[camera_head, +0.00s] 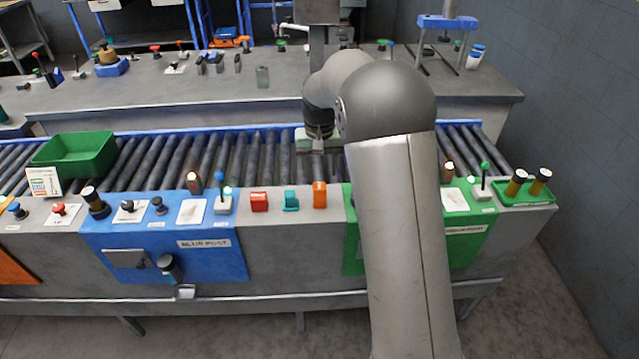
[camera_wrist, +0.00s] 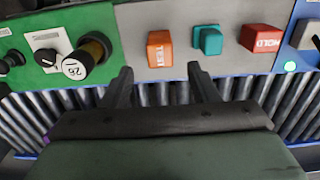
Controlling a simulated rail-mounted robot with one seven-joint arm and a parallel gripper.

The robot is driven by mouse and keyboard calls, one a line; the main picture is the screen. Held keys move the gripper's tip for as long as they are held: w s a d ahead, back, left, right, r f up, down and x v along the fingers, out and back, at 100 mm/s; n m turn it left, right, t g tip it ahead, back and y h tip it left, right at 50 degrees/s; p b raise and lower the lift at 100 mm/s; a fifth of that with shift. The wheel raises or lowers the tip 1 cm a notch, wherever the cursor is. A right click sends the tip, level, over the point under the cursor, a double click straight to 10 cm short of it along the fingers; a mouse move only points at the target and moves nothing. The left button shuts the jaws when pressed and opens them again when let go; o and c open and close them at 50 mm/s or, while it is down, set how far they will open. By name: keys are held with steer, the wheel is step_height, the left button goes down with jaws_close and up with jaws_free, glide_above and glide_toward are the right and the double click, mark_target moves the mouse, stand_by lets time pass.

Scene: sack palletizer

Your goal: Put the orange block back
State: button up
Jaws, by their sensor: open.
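The orange block (camera_head: 320,194) stands on the grey ledge between the blue and green panels, at the right end of a row of three blocks. In the wrist view the orange block (camera_wrist: 159,48) has "TEST" on its face and lies just beyond the fingertips, nearer the left finger. My gripper (camera_wrist: 160,72) is open and empty over the rollers, its two fingers apart and not touching the block.
A teal block (camera_wrist: 208,40) and a red block (camera_wrist: 261,38) marked "HOLD" stand beside the orange one. A knob numbered 26 (camera_wrist: 76,68) rises on the green panel. A green bin (camera_head: 75,155) sits on the roller conveyor (camera_head: 240,155) at left.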

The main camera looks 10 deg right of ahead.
steer(key=shift+r, duration=0.9)
steer(key=s+a+n, duration=0.1)
steer(key=s+n, duration=0.1)
steer(key=s, duration=3.2)
steer(key=shift+r, duration=0.4)
